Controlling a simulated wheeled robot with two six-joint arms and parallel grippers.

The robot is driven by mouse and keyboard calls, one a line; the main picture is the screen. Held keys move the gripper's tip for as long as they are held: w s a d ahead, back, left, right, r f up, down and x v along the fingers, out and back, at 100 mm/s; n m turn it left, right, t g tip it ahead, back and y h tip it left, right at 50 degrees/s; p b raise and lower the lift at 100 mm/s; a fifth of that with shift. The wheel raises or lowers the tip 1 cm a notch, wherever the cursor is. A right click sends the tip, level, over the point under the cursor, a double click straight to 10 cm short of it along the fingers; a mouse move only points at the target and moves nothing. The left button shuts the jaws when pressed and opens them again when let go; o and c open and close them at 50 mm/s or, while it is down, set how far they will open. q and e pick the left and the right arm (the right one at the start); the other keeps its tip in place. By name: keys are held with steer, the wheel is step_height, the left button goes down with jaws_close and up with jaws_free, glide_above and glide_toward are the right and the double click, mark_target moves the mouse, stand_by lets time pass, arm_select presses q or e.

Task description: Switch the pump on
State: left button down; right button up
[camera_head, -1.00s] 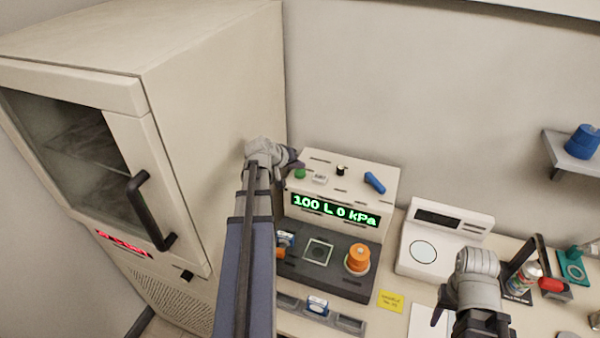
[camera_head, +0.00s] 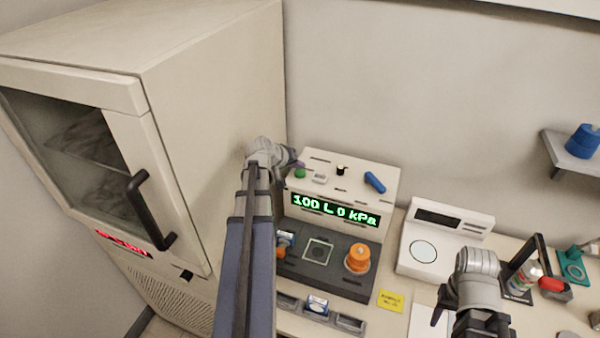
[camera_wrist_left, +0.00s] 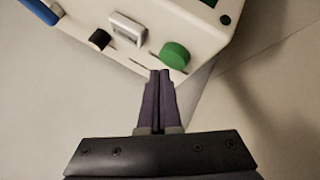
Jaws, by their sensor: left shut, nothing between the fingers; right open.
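The pump unit (camera_head: 320,180) is a cream box with a green display (camera_head: 335,210) reading "100 L 0 kPa". On its top are a green button (camera_head: 300,174), a white rocker switch (camera_head: 320,179), a black knob (camera_head: 341,170) and a blue lever (camera_head: 375,182). My left gripper (camera_head: 298,163) is shut and empty at the unit's top left, just behind the green button. In the left wrist view its fingertips (camera_wrist_left: 160,72) are near the green button (camera_wrist_left: 175,55) and white switch (camera_wrist_left: 128,27); contact cannot be told. My right gripper (camera_head: 482,325) is partly cut off at the bottom.
A cream cabinet (camera_head: 215,90) stands close on the left of my left arm. A dark plate (camera_head: 310,268) with an orange knob (camera_head: 357,258) lies before the unit. A white scale (camera_head: 445,240) stands to the right, and a wall shelf (camera_head: 570,158) holds blue discs.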

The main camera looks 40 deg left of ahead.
mark_target(298, 174)
arm_select(q)
steer(key=shift+f, duration=0.3)
steer(key=shift+f+b, duration=0.85)
steer(key=shift+b, duration=0.15)
stand_by(0.8)
steer(key=shift+r, duration=0.1)
steer(key=shift+r+p, duration=1.2)
steer(key=shift+p, duration=0.05)
step_height(298, 174, up, 5)
steer(key=p, duration=0.5)
stand_by(0.6)
